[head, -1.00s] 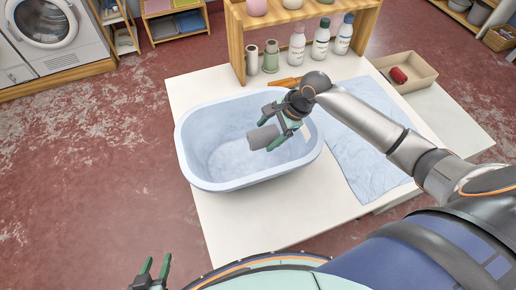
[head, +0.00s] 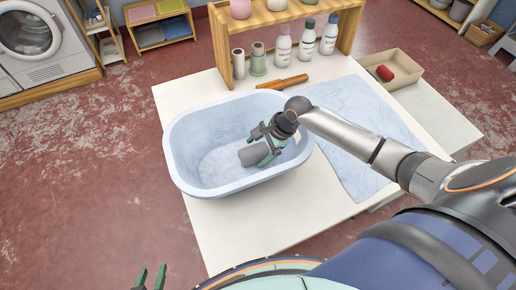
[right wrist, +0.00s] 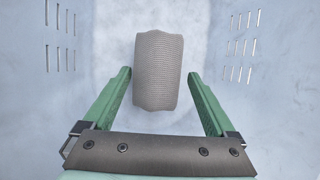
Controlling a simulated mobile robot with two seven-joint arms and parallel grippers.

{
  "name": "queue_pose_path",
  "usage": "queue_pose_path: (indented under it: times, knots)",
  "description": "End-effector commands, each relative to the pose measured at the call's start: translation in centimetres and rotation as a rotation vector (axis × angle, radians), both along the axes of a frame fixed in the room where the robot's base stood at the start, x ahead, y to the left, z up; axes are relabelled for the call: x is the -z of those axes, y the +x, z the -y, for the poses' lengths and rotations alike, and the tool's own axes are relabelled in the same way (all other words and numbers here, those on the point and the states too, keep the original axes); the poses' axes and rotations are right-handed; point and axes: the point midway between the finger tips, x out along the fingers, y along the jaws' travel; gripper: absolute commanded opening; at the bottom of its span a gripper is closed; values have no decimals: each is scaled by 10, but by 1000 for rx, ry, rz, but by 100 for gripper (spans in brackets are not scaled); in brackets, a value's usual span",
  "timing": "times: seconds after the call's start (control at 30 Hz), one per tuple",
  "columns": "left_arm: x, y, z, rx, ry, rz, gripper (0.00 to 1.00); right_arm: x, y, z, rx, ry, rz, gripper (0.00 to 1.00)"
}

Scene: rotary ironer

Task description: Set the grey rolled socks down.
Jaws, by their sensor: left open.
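The grey rolled socks (head: 252,155) are low inside the pale blue laundry basket (head: 180,165). In the right wrist view the ribbed grey roll (right wrist: 158,70) lies over the basket floor, partly between my fingertips. My right gripper (head: 263,143) reaches down into the basket. Its green fingers (right wrist: 159,82) stand apart, with a gap on each side of the roll, so it is open. My left gripper (head: 151,275) is open and empty at the bottom left edge of the head view, far from the basket.
The basket stands on a white table (head: 262,228). A light blue cloth (head: 365,125) lies to its right. A beige tray (head: 405,72) holds a red item (head: 385,73).

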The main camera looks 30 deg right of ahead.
Motion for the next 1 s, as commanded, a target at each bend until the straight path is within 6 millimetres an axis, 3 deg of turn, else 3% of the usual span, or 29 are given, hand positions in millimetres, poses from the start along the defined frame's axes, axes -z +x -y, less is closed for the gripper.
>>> queue_pose_path:
  times: [0.37, 0.8, 1.0]
  knots:
    - [0, 0, 0, 0, 0, 1, 50, -4, 0, 1, 1, -1, 1, 100]
    - [-14, 0, 0, 0, 0, 1, 50, -80, -22, 32, -1, -2, 2, 100]
    - [-16, 0, 0, 0, 0, 1, 50, -104, -29, 41, 0, -1, 0, 100]
